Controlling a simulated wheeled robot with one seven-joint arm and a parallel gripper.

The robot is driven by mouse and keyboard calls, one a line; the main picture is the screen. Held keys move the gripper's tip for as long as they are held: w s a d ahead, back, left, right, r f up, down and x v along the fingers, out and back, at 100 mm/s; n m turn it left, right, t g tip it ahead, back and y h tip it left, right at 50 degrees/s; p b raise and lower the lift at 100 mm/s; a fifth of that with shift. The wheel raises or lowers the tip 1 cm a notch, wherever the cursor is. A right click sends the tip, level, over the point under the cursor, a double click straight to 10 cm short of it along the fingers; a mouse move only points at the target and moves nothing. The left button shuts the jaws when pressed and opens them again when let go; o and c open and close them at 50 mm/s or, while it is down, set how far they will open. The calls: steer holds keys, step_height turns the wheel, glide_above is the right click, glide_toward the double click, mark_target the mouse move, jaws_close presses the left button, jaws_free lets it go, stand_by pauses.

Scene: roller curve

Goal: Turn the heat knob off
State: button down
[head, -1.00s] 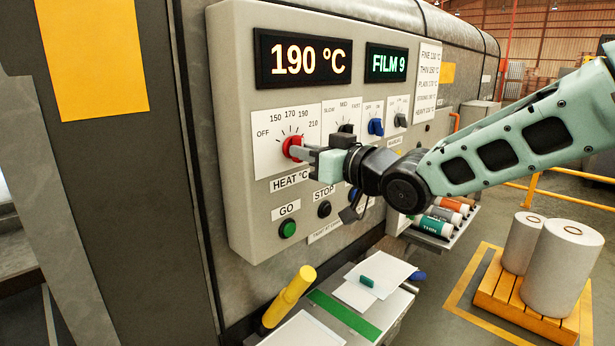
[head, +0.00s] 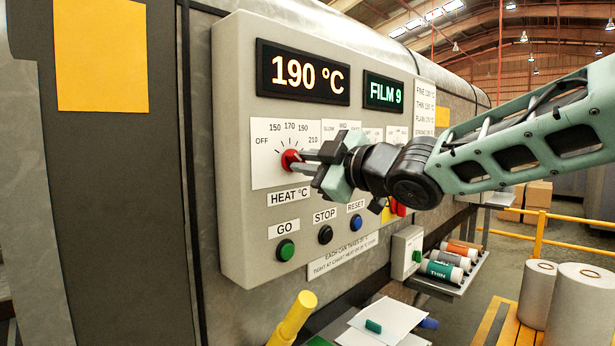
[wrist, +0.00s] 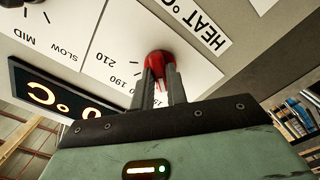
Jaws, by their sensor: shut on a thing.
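The red heat knob (head: 290,160) sits on the white dial plate above the HEAT °C label on the grey control panel. The plate reads OFF at left, then 150, 170, 190 and 210 at right. The temperature display (head: 303,73) reads 190 °C. My gripper (head: 299,161) reaches in from the right and is shut on the knob. In the wrist view, the two fingers of my gripper (wrist: 159,88) lie on either side of the knob (wrist: 158,62). The fingers partly hide the knob, and its pointer direction is unclear.
Below are the green GO button (head: 286,250), black STOP button (head: 325,234) and blue RESET button (head: 356,222). My gripper hides part of the neighbouring controls. A yellow handle (head: 293,318) stands below, and a shelf with rolls (head: 447,270) is at right.

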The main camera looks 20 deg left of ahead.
steer(key=shift+n+b, duration=0.6)
steer(key=shift+n, duration=0.4)
steer(key=c, duration=1.4)
jaws_free()
steer(key=b+v, duration=0.2)
steer(key=v, duration=1.5)
steer(key=shift+d+b, duration=0.2)
steer(key=shift+b, duration=0.2)
steer(key=shift+s, duration=0.15)
